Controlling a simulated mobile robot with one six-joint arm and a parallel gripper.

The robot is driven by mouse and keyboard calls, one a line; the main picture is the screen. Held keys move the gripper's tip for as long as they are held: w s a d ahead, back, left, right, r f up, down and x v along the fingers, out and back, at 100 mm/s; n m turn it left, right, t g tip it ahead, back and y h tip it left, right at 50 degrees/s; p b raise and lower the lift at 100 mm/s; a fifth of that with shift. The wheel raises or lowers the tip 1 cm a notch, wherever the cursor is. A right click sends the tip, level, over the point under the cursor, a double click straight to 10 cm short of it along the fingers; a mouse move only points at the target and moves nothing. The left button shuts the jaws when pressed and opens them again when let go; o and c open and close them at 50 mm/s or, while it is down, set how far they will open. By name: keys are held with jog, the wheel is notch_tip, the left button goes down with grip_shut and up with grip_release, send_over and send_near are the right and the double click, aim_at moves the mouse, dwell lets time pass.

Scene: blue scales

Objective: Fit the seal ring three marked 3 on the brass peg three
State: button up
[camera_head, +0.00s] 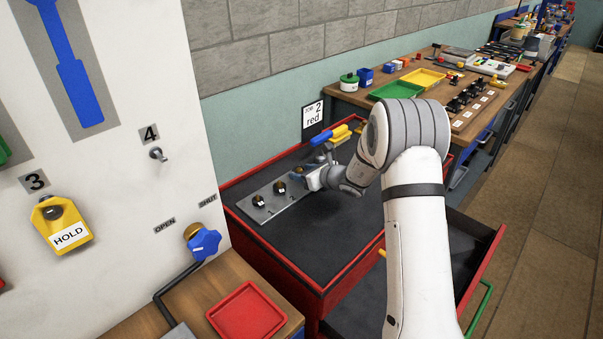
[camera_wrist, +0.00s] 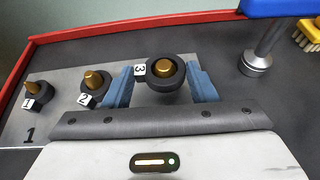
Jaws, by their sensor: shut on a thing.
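The black seal ring three (camera_wrist: 152,80), with a white tag marked 3 on its left, sits between my gripper's blue fingers (camera_wrist: 161,87) in the wrist view. My gripper is shut on it. The top of the brass peg three (camera_wrist: 165,68) shows inside the ring's opening, so the ring lies around or just over the peg. I cannot tell how far down the ring is. In the head view my gripper (camera_head: 313,179) is at the far end of the grey peg plate (camera_head: 271,213), low over it.
Tagged rings 1 (camera_wrist: 37,101) and 2 (camera_wrist: 94,97) are on their brass pegs, left of my gripper. The plate lies on a dark, red-edged cabinet top (camera_head: 322,233).

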jog(key=shift+f+b, duration=0.6)
jog(key=o, duration=1)
jog(key=shift+o, duration=0.2)
